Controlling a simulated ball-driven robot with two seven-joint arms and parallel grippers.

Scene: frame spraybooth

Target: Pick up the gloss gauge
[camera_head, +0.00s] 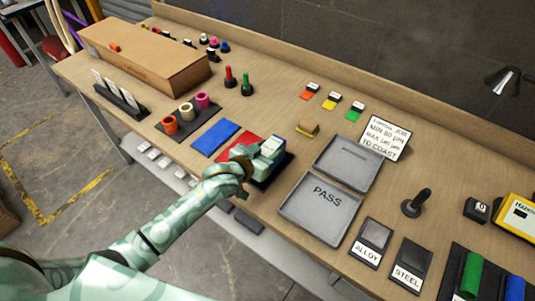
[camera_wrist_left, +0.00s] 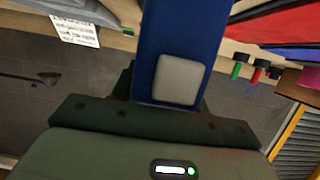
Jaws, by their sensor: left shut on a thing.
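My left gripper (camera_head: 268,151) is over the bench beside the red panel. In the left wrist view, a blue block with a grey square on its face, which I take to be the gloss gauge (camera_wrist_left: 182,30), stands between the dark fingers of the left gripper (camera_wrist_left: 160,90). The fingers are shut on it. In the head view my gripper hides most of the block, and I cannot tell whether it touches the dark mat (camera_head: 286,166) underneath. My right gripper is in neither view.
A red panel (camera_head: 234,151) and a blue panel (camera_head: 215,137) lie left of the gripper. The grey PASS tray (camera_head: 322,218) and another grey tray (camera_head: 347,163) are to its right. A cardboard box (camera_head: 145,55) stands far left.

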